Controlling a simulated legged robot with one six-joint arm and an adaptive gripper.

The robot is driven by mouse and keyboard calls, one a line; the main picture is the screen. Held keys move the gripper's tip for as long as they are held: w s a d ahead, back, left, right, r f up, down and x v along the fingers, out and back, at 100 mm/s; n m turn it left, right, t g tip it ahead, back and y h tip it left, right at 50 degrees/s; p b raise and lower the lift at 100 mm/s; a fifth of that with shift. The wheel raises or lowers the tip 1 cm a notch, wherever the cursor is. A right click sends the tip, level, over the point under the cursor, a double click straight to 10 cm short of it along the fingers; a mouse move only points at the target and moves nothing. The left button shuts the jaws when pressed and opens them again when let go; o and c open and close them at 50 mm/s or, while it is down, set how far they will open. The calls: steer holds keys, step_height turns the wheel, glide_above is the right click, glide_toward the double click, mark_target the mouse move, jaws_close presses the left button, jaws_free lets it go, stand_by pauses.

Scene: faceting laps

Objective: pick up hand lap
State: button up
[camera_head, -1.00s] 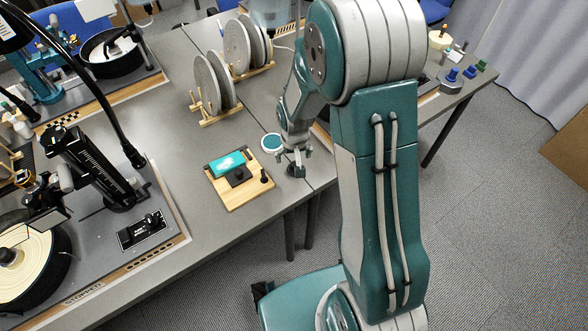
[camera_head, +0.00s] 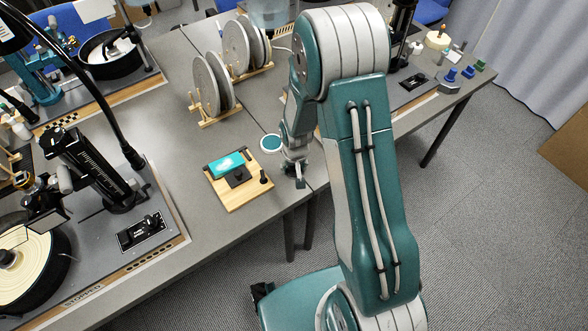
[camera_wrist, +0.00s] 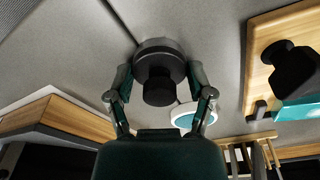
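The hand lap looks to be the grey disc with a black knob (camera_wrist: 158,78) on the grey table, in the middle of the wrist view. In the head view my gripper (camera_head: 293,172) is low over the table's front edge, right of the wooden board, and largely hides it. In the wrist view my gripper (camera_wrist: 160,90) has its fingers apart, one on each side of the black knob. Small gaps seem to show between fingers and knob, so it does not look gripped.
A teal-topped round disc (camera_head: 271,143) lies just behind my gripper. A wooden board (camera_head: 240,203) with a teal block (camera_head: 227,164) is to the left. Wooden racks with grey discs (camera_head: 212,84) stand further back. The table's front edge is close.

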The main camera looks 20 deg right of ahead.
steer(key=shift+c, duration=0.3)
steer(key=shift+r, duration=0.3)
steer(key=r, duration=0.3)
steer(key=shift+s+r, duration=0.25)
steer(key=shift+s, duration=0.1)
steer(key=s+r, duration=0.9)
steer(key=s, duration=0.4)
steer(key=shift+s+d, duration=0.15)
steer(key=shift+d, duration=0.3)
